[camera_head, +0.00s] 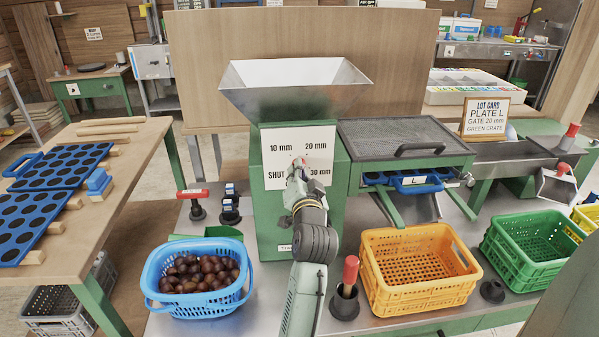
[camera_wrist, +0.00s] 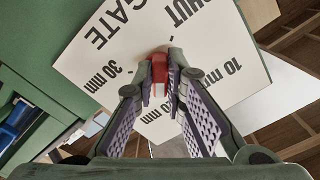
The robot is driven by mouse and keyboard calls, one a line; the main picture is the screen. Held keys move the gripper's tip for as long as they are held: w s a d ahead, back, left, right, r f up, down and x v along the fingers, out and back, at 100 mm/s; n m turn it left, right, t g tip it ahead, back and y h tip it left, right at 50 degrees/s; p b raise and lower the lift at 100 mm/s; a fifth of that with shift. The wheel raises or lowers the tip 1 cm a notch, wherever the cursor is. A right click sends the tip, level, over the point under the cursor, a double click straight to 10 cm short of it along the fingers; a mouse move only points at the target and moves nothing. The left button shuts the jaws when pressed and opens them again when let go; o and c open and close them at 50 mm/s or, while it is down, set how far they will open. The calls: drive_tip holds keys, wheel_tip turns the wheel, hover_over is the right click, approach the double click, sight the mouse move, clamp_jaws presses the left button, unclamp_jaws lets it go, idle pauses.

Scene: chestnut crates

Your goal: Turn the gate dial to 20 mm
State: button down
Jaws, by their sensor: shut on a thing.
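The gate dial is a small red knob (camera_wrist: 159,66) at the centre of a white plate (camera_head: 320,147) on the front of the green hopper machine (camera_head: 272,225). The plate reads 10 mm upper left, 20 mm upper right, SHUT lower left and 30 mm lower right. My gripper (camera_head: 298,168) reaches up to the plate and mostly hides the dial in the head view. In the wrist view its two fingers (camera_wrist: 160,82) are closed on the red knob, with the plate turned nearly upside down. I cannot tell which mark the dial points to.
A lot card (camera_head: 486,118) reads plate L, gate 20 mm, green crate. A blue basket (camera_head: 162,295) of chestnuts stands left of my arm. A red-handled tool (camera_head: 350,275) stands close to its right. Orange (camera_head: 440,290) and green (camera_head: 500,255) crates are further right.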

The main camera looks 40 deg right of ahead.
drive_tip(key=c, duration=1.6)
unclamp_jaws()
drive_tip(key=shift+c, duration=0.2)
drive_tip(key=v, duration=1.2)
